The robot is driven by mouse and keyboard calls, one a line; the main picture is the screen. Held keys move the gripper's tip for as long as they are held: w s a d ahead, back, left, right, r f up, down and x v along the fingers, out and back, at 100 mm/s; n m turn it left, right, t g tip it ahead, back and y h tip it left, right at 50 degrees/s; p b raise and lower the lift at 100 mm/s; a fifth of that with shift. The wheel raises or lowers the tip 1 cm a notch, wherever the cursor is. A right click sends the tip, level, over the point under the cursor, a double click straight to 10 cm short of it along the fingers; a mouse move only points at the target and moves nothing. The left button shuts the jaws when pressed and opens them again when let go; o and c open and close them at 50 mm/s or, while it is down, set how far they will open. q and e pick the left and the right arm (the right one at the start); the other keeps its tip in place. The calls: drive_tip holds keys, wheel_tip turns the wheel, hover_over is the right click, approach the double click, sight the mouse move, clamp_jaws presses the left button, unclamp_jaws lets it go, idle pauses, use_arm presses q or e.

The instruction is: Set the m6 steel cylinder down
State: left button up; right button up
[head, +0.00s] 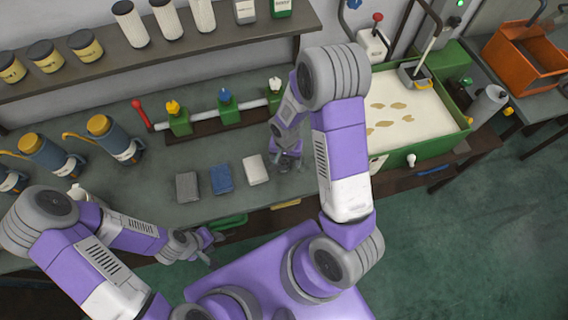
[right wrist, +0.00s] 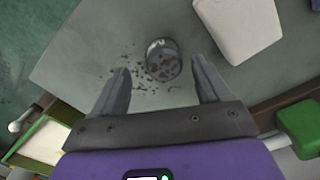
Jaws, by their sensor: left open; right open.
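The steel cylinder (right wrist: 163,61), a short dark grey piece, stands on the grey bench in the right wrist view, with dark specks scattered around it. It lies between the tips of my right gripper (right wrist: 160,66), which is open, with a gap on both sides of it. In the head view my right gripper (head: 286,158) is low over the bench, right of a white block, and I cannot make out the cylinder there. My left gripper (head: 207,242) is open and empty in front of the bench edge.
A white block (head: 255,169), a blue block (head: 222,179) and a grey block (head: 187,187) lie left of my right gripper. Behind them is a rail with green valve bodies (head: 229,111). A green-walled tray (head: 459,124) of pale material stands to the right.

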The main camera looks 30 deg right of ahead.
sight(284, 162)
drive_tip(key=f, duration=0.2)
drive_tip(key=shift+w+a+f, duration=0.15)
drive_tip(key=shift+w+f, duration=0.1)
drive_tip(key=shift+f, duration=0.55)
drive_tip(key=c, duration=1.3)
clamp_jaws()
drive_tip(key=shift+r, duration=0.15)
